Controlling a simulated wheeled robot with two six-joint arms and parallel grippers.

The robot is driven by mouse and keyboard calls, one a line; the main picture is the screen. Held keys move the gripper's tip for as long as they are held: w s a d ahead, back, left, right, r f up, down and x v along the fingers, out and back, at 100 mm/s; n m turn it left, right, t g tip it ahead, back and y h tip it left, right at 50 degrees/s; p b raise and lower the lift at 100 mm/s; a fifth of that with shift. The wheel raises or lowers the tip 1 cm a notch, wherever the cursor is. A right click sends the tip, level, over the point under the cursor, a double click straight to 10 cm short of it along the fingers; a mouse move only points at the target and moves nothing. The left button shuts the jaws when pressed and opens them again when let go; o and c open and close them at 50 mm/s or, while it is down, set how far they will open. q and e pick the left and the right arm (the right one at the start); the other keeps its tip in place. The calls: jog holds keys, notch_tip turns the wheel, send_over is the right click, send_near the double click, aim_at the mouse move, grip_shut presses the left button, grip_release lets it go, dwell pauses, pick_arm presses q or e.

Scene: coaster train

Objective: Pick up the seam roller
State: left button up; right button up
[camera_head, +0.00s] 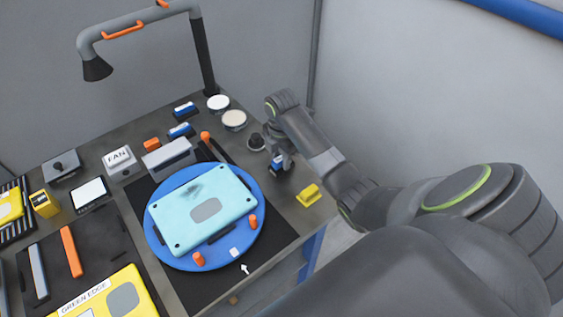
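My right gripper (280,169) points down over the right part of the bench, just right of the blue round turntable (160,247). A small blue and white patch shows at its fingers; I cannot tell whether it is part of the gripper or a held thing. I cannot make out a seam roller for certain. A dark knob-like piece (256,142) stands just left of the gripper, and a dark rod with an orange end (206,136) lies behind the turntable. My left gripper is out of view.
A light-blue panel (228,190) lies on the turntable, with orange pegs (253,221) at its edge. A yellow block (308,195) sits near the bench's right edge. Two round tins (234,119) stand behind. A grey lamp-like arm (150,22) overhangs the back left.

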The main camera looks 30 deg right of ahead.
aim_at(281, 157)
grip_shut()
jog(key=shift+r, duration=0.15)
notch_tip(281, 157, up, 2)
jog(key=shift+w+r+b, duration=0.1)
jog(key=shift+w+b, duration=0.05)
jog(key=shift+b, duration=0.15)
notch_tip(281, 157, up, 6)
jog(key=p, duration=0.4)
jog(key=shift+p, duration=0.35)
jog(key=shift+r+p, duration=0.75)
grip_release()
grip_shut()
